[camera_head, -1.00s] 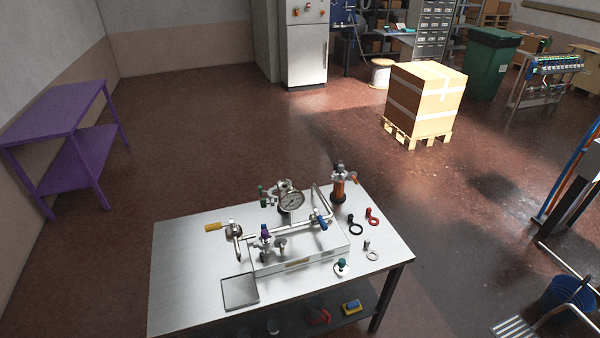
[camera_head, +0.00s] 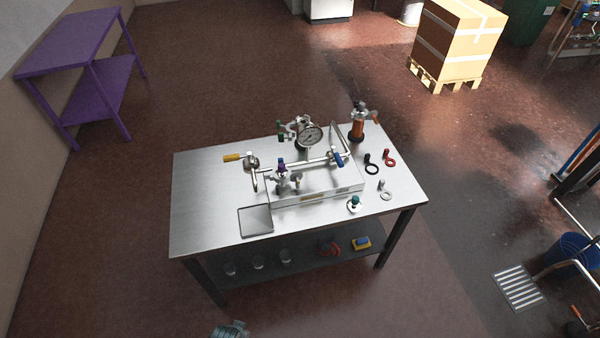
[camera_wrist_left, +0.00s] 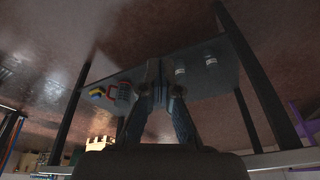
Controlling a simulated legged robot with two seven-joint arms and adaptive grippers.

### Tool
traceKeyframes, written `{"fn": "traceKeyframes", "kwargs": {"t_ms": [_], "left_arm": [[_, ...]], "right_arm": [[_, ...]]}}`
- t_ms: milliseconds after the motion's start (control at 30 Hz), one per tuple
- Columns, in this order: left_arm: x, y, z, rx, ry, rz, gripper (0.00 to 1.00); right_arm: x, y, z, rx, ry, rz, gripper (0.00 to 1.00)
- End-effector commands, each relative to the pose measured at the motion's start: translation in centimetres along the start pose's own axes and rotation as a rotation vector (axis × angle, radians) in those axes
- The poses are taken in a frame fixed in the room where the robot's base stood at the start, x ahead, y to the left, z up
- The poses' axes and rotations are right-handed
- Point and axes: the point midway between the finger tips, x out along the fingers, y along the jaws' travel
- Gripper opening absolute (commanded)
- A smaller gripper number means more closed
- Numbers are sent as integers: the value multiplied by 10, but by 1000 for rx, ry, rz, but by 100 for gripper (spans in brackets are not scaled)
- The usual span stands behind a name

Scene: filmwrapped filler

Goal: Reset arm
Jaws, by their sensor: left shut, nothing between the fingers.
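My left gripper (camera_wrist_left: 160,75) shows in the left wrist view with its two dark fingers drawn together and nothing between them. Behind it, in that view, is the underside region of a steel workbench, with its lower shelf (camera_wrist_left: 208,68) seen upside down. In the head view the workbench (camera_head: 205,190) stands in the middle, and a small grey-green part, probably of my own arm, shows at the bottom edge. My right gripper is in neither view.
The bench carries a valve-and-gauge assembly (camera_head: 315,185), a tray (camera_head: 256,220) and padlocks (camera_head: 389,157). Its lower shelf holds jars and a blue-yellow block (camera_head: 361,243). A purple table (camera_head: 70,45) stands left, a boxed pallet (camera_head: 455,45) behind right. Floor before the bench is largely clear.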

Motion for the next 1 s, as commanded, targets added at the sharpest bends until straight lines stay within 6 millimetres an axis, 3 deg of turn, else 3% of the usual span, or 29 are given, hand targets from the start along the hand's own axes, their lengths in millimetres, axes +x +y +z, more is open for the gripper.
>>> {"fn": "traceKeyframes", "kwargs": {"t_ms": [167, 300, 433, 600, 700, 1000], "left_arm": [[75, 4, 35, 5, -40, 5, 0], [146, 7, 89, 12, -78, 10, 0], [190, 10, 146, 20, -108, 14, 0], [216, 11, 200, 26, -132, 16, 0], [221, 11, 214, 28, -136, 17, 0], [222, 11, 219, 28, -137, 17, 0]], "right_arm": [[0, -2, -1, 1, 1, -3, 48], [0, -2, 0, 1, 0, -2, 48], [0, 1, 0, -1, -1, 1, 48], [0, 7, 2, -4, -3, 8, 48], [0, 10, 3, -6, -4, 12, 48], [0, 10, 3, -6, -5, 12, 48]]}}
